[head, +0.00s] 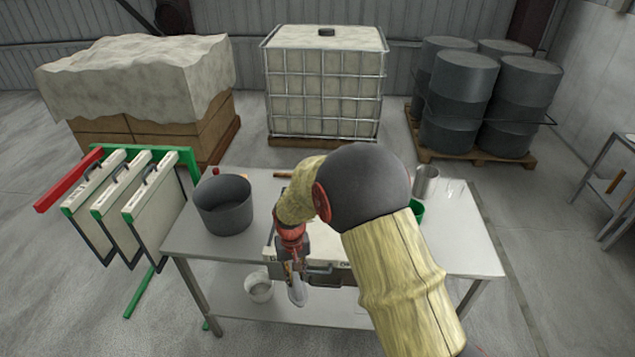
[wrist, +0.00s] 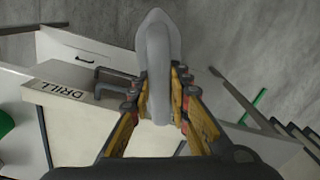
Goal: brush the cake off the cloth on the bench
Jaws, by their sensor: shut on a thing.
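The tool also shows in the head view (head: 297,291), hanging below the gripper. I cannot make out a cake or a cloth on the bench. My arm hides much of the middle of the bench top.
A grey pot (head: 223,207) stands on the bench's left end, and a metal cup (head: 425,182) at the back right. White plates (head: 157,203) hang on a green rack at left.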

